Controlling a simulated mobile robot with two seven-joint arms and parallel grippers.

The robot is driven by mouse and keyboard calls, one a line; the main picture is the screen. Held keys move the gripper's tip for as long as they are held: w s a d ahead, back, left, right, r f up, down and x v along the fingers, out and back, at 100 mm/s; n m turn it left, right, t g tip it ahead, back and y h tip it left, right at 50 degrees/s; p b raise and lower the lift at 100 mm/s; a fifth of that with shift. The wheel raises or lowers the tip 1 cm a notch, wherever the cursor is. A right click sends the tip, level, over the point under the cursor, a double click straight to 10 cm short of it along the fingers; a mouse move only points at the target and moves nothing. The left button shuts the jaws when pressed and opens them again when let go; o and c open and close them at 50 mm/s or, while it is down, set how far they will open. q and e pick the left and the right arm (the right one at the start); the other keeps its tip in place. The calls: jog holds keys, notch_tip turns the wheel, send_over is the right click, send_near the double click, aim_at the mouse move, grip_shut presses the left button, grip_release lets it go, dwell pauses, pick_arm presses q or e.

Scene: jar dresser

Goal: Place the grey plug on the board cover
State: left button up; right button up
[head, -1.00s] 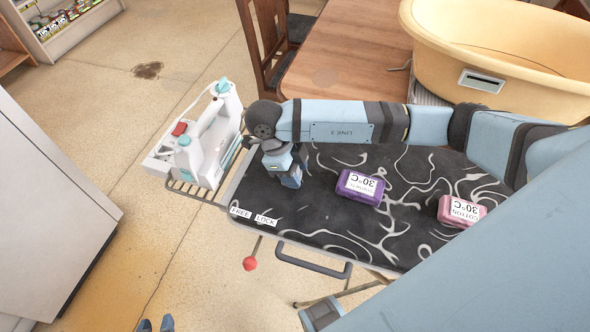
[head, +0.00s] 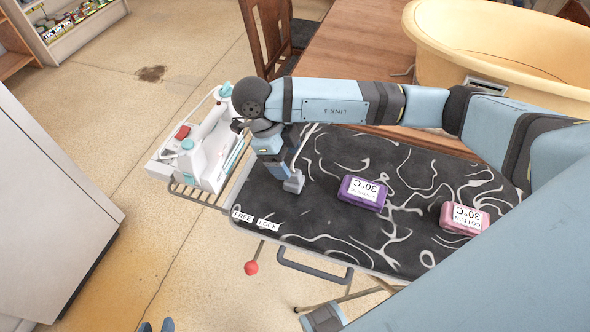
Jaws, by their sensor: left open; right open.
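The board cover (head: 330,218) is black with white marbling and spans the ironing board. A small grey block, which looks like the grey plug (head: 294,183), is at its left part, right at the fingertips of my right gripper (head: 284,176). My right gripper points down over the cover and is open; its fingers partly hide one another, and I cannot tell whether they touch the plug.
A purple pack (head: 362,193) and a pink pack (head: 464,218) lie on the cover to the right. A red-knobbed lever (head: 251,268) hangs below the front edge. A yellow tub (head: 480,50) is behind.

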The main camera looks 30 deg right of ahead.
jog(key=v, duration=0.5)
jog(key=shift+w+a+r, duration=0.1)
jog(key=shift+r, duration=0.2)
